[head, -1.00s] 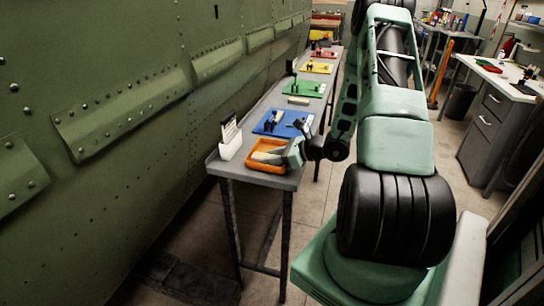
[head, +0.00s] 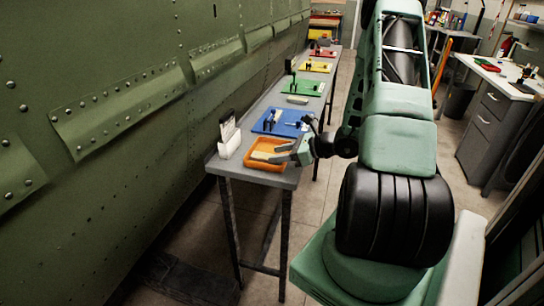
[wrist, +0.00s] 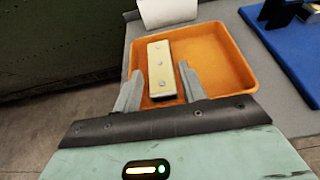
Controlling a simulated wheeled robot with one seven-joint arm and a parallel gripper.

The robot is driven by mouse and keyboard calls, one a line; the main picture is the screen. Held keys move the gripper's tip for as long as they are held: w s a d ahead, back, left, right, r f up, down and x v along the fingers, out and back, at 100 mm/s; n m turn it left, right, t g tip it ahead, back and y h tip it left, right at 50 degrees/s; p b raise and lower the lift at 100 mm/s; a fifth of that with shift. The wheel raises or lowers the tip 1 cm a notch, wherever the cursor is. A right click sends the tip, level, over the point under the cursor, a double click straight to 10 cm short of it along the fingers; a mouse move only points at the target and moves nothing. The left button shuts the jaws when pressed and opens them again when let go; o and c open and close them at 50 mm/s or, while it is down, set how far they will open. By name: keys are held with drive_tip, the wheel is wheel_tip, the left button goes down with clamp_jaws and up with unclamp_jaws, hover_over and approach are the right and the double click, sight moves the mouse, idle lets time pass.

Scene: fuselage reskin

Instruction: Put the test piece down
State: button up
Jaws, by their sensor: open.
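In the head view my gripper (head: 280,156) is over the orange tray (head: 252,163) at the near end of the grey bench (head: 285,180).
A white holder with cards (head: 229,139) stands left of the tray. A blue mat (head: 281,122) with tools lies behind it, then green (head: 302,86) and yellow mats further along. The green riveted fuselage wall (head: 100,130) runs along the left.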

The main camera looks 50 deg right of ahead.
drive_tip(key=v, duration=0.9)
drive_tip(key=w+a+r+n+g+y, duration=0.25)
drive_tip(key=a+n+g, duration=0.35)
drive_tip(key=a, duration=0.6)
drive_tip(key=w+a+r+n+g+y, duration=0.2)
drive_tip(key=a+n+g+y, duration=0.15)
drive_tip(key=a+n, duration=0.65)
drive_tip(key=s+a+r+n+g+h, duration=0.1)
drive_tip(key=s+a+n+h, duration=0.4)
drive_tip(key=a+n, duration=0.6)
drive_tip(key=s+a+r+n+g+h, duration=0.2)
drive_tip(key=s+a+r+n+h, duration=0.2)
drive_tip(key=s+a+n, duration=0.6)
drive_tip(key=a+n+h, duration=0.1)
drive_tip(key=a+n, duration=0.1)
drive_tip(key=shift+s+a+b, duration=0.3)
drive_tip(key=shift+s+a, duration=0.05)
drive_tip(key=shift+c, duration=0.5)
drive_tip(key=shift+d, duration=0.15)
